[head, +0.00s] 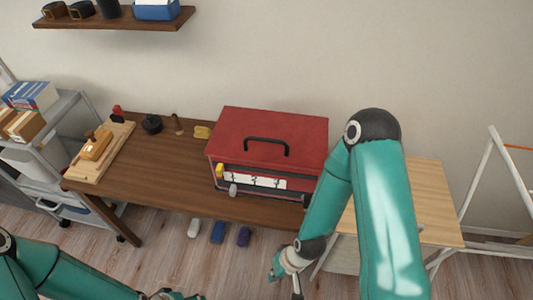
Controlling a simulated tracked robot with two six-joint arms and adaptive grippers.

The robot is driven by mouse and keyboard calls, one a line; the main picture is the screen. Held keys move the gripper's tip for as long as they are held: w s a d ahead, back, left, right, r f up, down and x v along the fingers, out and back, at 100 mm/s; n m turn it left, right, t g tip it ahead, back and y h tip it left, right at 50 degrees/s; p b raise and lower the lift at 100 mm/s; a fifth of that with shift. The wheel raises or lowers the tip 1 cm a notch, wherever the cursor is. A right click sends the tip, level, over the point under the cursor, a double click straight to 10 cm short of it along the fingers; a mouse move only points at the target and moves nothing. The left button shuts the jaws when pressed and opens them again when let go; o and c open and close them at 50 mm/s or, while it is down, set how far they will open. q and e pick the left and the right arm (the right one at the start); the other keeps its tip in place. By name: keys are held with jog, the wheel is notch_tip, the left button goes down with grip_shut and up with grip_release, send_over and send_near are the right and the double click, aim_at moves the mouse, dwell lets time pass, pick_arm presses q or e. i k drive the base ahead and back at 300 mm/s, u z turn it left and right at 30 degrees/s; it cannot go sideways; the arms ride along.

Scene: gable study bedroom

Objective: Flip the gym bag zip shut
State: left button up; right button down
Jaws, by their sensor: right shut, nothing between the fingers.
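A red, box-shaped piece with a black handle on top (268,130) stands on the brown table. It is the only thing here that could be the gym bag, though it looks more like a hard case. Its front is dark with a pale panel, and a small yellow part shows at its front left. I cannot make out a zip. My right gripper (296,288) is shut and empty, low in front of the table and apart from the red piece. My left gripper (176,295) is cut by the bottom edge; its jaws are unclear.
The brown table (150,180) carries a wooden board (100,152) at left and small items behind. A lighter wooden table (432,205) stands at right, partly behind my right arm. A grey cart (60,130) stands at left. Several small objects lie on the floor below.

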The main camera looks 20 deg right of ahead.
aim_at(220, 169)
jog(key=z, duration=0.05)
jog(key=k, duration=0.6)
jog(key=u, duration=0.35)
jog(key=i, duration=1.2)
jog(key=u, duration=0.3)
